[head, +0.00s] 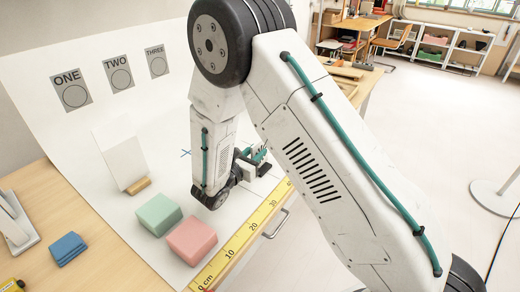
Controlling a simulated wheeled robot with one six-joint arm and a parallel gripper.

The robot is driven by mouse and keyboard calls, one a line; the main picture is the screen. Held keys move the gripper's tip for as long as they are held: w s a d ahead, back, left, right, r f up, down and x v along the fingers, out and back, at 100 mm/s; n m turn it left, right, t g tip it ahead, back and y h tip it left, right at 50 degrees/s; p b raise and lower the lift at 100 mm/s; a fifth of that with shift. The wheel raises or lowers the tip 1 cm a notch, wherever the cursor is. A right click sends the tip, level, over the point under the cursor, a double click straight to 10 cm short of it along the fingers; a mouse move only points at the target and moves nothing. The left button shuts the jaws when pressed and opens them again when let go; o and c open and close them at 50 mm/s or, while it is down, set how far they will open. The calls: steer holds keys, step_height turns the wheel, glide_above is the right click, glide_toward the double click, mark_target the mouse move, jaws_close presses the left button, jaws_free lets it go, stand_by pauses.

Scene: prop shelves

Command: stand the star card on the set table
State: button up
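A white card (119,153) stands upright on a small wooden foot (139,186), left of my arm. The side facing me is blank, and I see no star on any card. The set table (48,181) has a wooden top partly covered by a curved white backdrop sheet. My gripper (257,168) is low over the right part of the sheet, well to the right of the card. My wrist and arm partly hide it, so whether its fingers are apart or hold anything cannot be told.
A green block (158,214) and a pink block (191,240) sit at the front. A yellow ruler strip (240,235) runs along the edge. A blue stack (66,248) and a white stand (14,222) are at left. Labels ONE (72,91), TWO and THREE mark the backdrop.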

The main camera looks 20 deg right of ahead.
steer(key=shift+v, duration=2.3)
